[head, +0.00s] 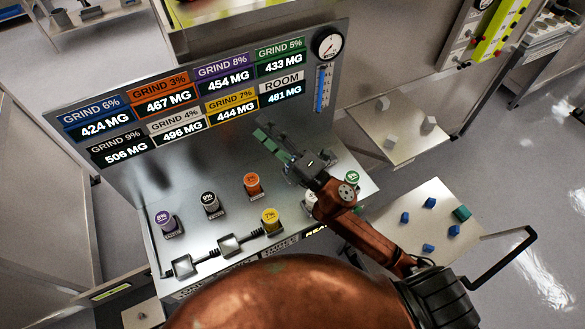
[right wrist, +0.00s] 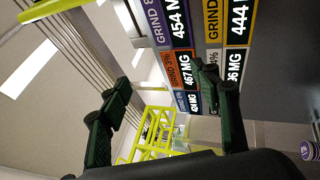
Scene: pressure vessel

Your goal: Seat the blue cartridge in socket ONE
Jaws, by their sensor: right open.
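My right gripper (head: 274,142) is open and empty, raised above the bench in front of the sign panel. In the right wrist view its two dark green fingers (right wrist: 165,92) stand wide apart with nothing between them. I cannot make out a blue cartridge in either view; my right arm hides part of the bench. I cannot read which is socket ONE. My left gripper is not in view.
Purple (head: 166,222), black (head: 210,203), orange (head: 252,184), yellow (head: 270,219) and green (head: 352,179) cartridges stand on the bench (head: 190,178). A white one (head: 311,200) is partly behind my arm. Small blue blocks (head: 428,248) lie on a side table (head: 450,218).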

